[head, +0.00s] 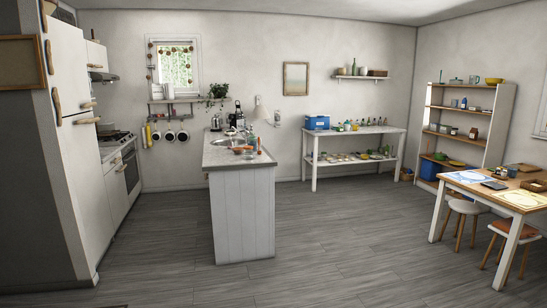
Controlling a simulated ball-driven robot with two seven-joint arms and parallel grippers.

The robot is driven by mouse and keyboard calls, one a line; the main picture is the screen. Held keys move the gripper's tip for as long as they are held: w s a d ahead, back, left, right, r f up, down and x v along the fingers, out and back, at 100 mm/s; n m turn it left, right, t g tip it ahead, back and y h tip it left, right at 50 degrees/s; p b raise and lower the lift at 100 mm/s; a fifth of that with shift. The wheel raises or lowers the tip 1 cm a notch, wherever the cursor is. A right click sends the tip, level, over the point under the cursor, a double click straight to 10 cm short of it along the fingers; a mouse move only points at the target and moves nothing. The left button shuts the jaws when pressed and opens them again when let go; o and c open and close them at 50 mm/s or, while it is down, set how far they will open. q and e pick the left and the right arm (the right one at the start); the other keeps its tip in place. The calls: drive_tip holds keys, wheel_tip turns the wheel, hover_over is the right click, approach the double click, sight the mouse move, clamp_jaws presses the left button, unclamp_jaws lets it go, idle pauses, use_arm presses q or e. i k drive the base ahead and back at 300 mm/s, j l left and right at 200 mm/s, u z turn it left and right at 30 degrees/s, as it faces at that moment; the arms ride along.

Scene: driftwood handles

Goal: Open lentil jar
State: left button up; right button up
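I cannot pick out the lentil jar with certainty; the containers in the head view are small and far off. Several small bottles or jars (354,126) stand on the top of the white two-level table at the back wall. More bottle-like shapes (341,71) stand on the wall shelf above it. Small containers (463,102) also stand on the tall shelf unit at the right. Neither of my grippers is in view.
A kitchen island (243,215) with a grey top stands left of centre. A tall white fridge (72,150) and an oven (130,168) line the left. A wooden-topped table (454,187) with two stools (463,207) is at the right. The grey floor (345,245) between is clear.

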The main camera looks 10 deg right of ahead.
sight(248, 154)
drive_tip(key=i+z, duration=0.2)
drive_tip(key=i, duration=3.7)
drive_tip(key=i+u, duration=0.1)
drive_tip(key=i, duration=0.5)
drive_tip(key=i+l+u, duration=0.1)
drive_tip(key=i, duration=0.5)
drive_tip(key=i+l+u, duration=0.1)
drive_tip(key=i, duration=0.45)
drive_tip(key=l, duration=0.1)
